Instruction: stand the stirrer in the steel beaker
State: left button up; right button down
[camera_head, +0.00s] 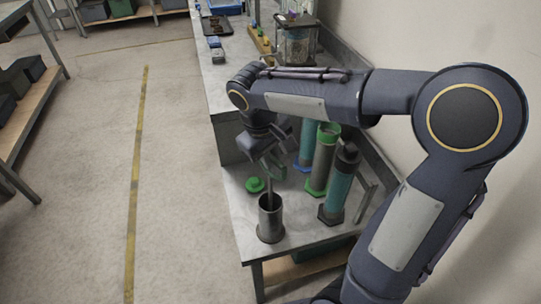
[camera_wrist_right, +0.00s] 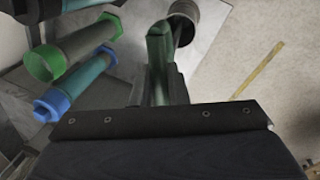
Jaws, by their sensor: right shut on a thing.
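The steel beaker (camera_head: 270,222) stands upright near the front left corner of the lower bench. My right gripper (camera_head: 270,165) is above it, shut on the stirrer (camera_head: 269,190), whose thin shaft points down to the beaker's mouth. In the right wrist view the stirrer's green handle (camera_wrist_right: 158,55) shows between the fingers of my right gripper (camera_wrist_right: 158,85), and the beaker (camera_wrist_right: 188,10) shows beyond it at the top. The shaft's lower end appears to be at or inside the beaker's mouth; its tip is hidden. My left gripper is out of view.
A tall cylinder with a green base (camera_head: 323,160) and a teal one with a dark cap (camera_head: 338,190) stand close right of the beaker. The raised bench holds trays and small items.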

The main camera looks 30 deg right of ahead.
jog(key=shift+f+b, duration=0.7)
jog(key=shift+f, duration=0.4)
jog(key=c, duration=1.3)
grip_release()
jog(key=shift+c, duration=0.2)
notch_tip(320, 180, up, 8)
jog(key=a+p, duration=0.1)
jog(key=shift+s+a+f, duration=0.15)
jog(key=shift+a, duration=0.1)
